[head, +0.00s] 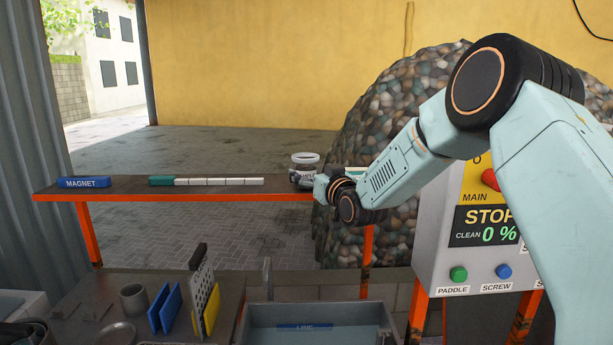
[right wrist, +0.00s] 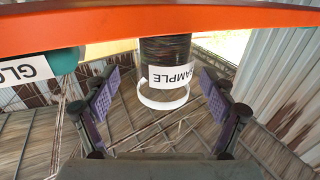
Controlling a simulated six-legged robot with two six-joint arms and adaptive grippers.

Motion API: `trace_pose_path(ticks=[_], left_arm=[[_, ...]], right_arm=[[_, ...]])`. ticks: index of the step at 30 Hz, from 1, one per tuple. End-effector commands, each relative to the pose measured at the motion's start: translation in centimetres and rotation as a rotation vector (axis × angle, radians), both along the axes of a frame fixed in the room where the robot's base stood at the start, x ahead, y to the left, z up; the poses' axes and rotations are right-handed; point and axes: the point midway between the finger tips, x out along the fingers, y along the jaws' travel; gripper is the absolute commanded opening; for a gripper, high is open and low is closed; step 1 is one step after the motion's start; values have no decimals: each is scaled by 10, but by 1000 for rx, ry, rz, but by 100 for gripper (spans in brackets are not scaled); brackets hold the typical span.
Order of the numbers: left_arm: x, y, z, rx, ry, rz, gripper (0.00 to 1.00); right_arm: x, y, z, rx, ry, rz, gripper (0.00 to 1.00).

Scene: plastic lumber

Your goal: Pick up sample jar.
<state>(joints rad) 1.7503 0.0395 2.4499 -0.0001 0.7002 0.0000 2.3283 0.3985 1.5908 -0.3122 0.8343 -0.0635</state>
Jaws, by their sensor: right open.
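The sample jar (head: 305,160) stands upright on the narrow shelf (head: 230,189), with a pale lid and dark contents. In the right wrist view, which is upside down, the jar (right wrist: 165,48) shows its white SAMPLE label and a white ring at its lid end. My right gripper (right wrist: 160,82) is open, with one finger on each side of the jar's line and clear gaps to both. In the head view the right gripper (head: 308,178) is at the jar, partly covering its lower part. I cannot tell if they touch. My left gripper is not in view.
A teal item (right wrist: 65,62) with a partly visible label is beside the jar. A blue MAGNET block (head: 82,182) and a teal-and-white bar (head: 205,181) lie farther left on the shelf. A control box (head: 470,250) stands right; a LINE basin (head: 320,320) is below.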

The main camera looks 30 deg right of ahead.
Motion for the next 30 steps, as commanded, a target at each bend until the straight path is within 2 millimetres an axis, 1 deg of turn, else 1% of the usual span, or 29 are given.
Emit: trace_pose_path(ticks=[3,9,19,30], left_arm=[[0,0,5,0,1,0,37],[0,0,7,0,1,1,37],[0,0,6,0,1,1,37],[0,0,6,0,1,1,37]], right_arm=[[14,1,0,-4,0,4,84],[28,2,-1,-1,0,6,84],[32,1,-1,0,1,3,84],[35,0,-1,0,0,1,53]])
